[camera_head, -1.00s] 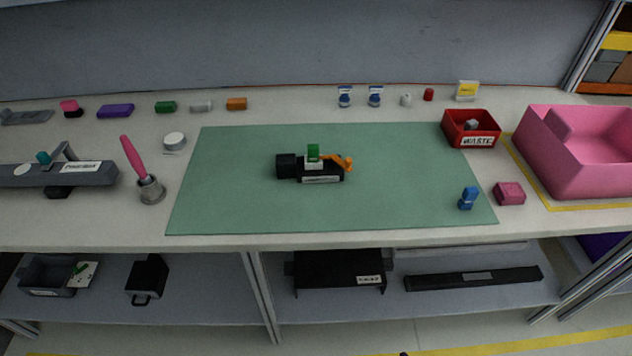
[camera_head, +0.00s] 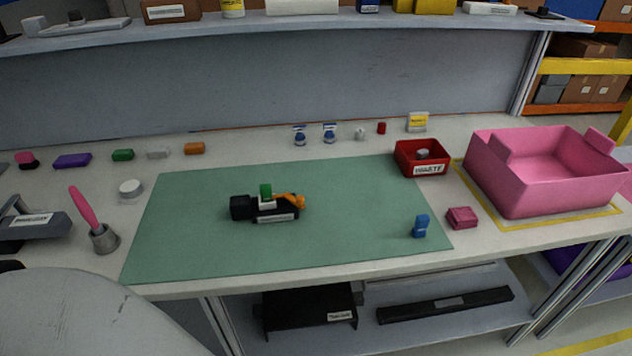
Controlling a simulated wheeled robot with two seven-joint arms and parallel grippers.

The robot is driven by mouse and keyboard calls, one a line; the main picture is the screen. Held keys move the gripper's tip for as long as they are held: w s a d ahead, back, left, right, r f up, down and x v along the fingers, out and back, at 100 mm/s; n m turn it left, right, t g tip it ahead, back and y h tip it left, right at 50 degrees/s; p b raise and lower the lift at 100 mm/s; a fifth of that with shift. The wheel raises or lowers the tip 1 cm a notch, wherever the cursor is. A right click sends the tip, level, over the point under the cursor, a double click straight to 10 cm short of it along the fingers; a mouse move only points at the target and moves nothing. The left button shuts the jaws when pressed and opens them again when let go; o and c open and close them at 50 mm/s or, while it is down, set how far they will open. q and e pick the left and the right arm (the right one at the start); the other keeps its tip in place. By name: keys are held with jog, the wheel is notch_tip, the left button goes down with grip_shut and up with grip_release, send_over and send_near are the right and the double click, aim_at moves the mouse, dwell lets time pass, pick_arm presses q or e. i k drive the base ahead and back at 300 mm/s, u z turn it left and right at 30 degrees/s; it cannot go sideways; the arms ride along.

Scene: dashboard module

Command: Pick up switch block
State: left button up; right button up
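I see no label naming the switch block, so I cannot tell for certain which piece it is. A black module (camera_head: 275,213) with a white part, a green block (camera_head: 266,191) on top and an orange lever-like piece (camera_head: 290,201) lies on the green mat (camera_head: 340,250), left of its middle. A small blue piece (camera_head: 420,226) stands near the mat's right edge. A pinkish-red block (camera_head: 462,217) sits just right of the mat. Green (camera_head: 122,155), white (camera_head: 157,153), orange (camera_head: 194,149) and purple (camera_head: 72,161) blocks lie along the back left. Neither gripper shows.
A red waste bin (camera_head: 421,158) stands at the mat's back right corner, and a large pink bin (camera_head: 510,188) further right. A brush in a cup (camera_head: 103,239) and a grey device (camera_head: 30,225) stand at left. A shelf (camera_head: 300,29) runs above the back. Most of the mat is clear.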

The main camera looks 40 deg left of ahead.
aim_at(241, 207)
jog(key=z, duration=0.05)
jog(key=k, duration=0.85)
jog(key=u, duration=1.5)
jog(key=i, duration=0.35)
